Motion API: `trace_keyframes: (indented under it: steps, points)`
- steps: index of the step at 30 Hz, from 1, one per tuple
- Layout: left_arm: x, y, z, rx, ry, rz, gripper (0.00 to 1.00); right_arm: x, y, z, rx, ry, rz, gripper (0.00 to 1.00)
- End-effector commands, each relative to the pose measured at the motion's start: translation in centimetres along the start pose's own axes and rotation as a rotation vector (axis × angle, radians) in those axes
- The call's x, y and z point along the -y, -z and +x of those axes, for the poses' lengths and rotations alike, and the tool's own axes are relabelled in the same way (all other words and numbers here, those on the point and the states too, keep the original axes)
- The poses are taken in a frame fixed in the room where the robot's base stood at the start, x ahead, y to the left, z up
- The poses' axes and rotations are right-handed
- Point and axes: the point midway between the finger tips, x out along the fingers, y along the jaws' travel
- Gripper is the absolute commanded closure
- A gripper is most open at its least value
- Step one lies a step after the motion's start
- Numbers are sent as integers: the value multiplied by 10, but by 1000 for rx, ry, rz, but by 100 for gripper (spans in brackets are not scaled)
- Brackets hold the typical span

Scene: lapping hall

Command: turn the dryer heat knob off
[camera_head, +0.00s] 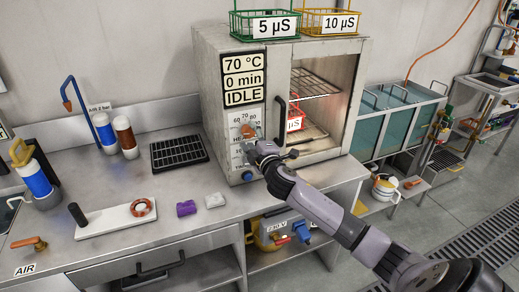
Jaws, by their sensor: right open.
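The dryer (215,85) is a grey cabinet standing on the metal bench. An orange-red heat knob (248,129) sits below these labels, on a plate with temperature marks. My right gripper (252,142) is open at the knob, and its fingers hide the knob's lower part. I cannot tell whether the fingers touch the knob or which way it points. A blue button (248,176) is lower on the panel. My left gripper is not in view.
The dryer's window or doorway shows wire shelves (315,84) and a red basket (292,122); a dark handle (281,120) stands beside my gripper. Green (240,23) and yellow (309,20) baskets are on top. A black rack (178,152) lies to the left.

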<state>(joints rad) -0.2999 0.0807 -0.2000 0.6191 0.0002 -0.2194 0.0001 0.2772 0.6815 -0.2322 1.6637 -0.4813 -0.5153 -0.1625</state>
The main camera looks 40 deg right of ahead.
Motion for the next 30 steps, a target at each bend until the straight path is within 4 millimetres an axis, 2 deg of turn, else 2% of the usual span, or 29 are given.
trace_keyframes:
  steps: [3,9,15,21,30]
  points:
    - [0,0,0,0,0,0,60,2,0,-25,-1,3,-2,46]
    - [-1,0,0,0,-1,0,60,1,0,-62,-2,2,-2,46]
    - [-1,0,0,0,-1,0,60,1,0,-85,0,1,-1,46]
    - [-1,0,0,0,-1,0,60,0,0,-93,-1,0,-1,46]
    - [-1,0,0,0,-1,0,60,0,0,-93,0,0,-1,46]
